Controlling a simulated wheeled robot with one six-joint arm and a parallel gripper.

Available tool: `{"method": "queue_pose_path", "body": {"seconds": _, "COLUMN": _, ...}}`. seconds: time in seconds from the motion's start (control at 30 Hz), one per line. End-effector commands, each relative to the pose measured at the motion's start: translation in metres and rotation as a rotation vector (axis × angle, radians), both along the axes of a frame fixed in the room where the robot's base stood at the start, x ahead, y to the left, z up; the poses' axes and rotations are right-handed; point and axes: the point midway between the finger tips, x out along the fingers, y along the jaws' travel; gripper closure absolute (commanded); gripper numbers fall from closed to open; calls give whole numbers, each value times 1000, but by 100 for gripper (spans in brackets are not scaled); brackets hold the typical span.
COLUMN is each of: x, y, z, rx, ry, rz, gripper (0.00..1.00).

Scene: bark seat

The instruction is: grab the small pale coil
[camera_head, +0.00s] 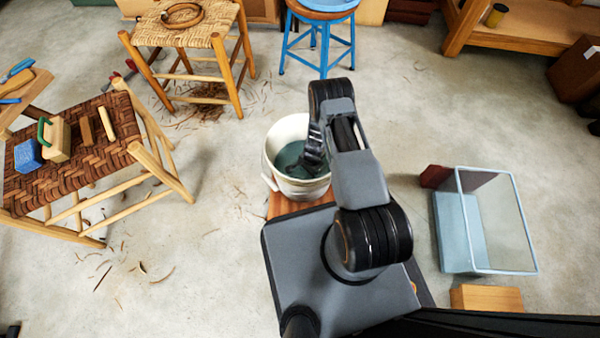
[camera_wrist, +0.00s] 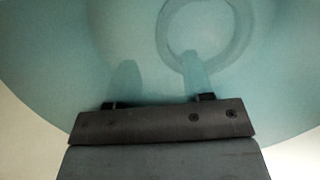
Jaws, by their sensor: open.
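A pale ring-shaped coil (camera_wrist: 244,32) shows in the wrist view at the upper right, tinted by the teal water (camera_wrist: 60,60). The water is in a white bucket (camera_head: 270,150) in the head view, where I cannot make out the coil. My gripper (camera_wrist: 157,62) is open, its two fingers apart and reaching into the water. The right finger overlaps the near edge of the coil in the picture; I cannot tell if they touch. The left finger is outside the coil, to its left. In the head view my gripper (camera_head: 312,160) is inside the bucket.
A stool with a brown woven seat (camera_head: 80,170) holding tools stands left. A lighter woven stool (camera_head: 150,35) bears a brown coil (camera_head: 182,17). A blue stool (camera_head: 322,30) is behind. A clear-sided blue bin (camera_head: 458,235) stands right. Concrete floor is open between.

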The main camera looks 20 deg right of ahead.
Motion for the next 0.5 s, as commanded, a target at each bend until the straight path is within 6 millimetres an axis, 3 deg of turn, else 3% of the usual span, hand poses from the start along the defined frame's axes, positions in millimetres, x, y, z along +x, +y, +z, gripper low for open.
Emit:
{"method": "queue_pose_path", "body": {"seconds": 0.33, "x": 1, "y": 3, "z": -43, "rx": 0, "ry": 2, "rz": 1, "gripper": 54}}
{"method": "queue_pose_path", "body": {"seconds": 0.5, "x": 1, "y": 5, "z": -52, "rx": 0, "ry": 0, "rz": 2, "gripper": 54}}
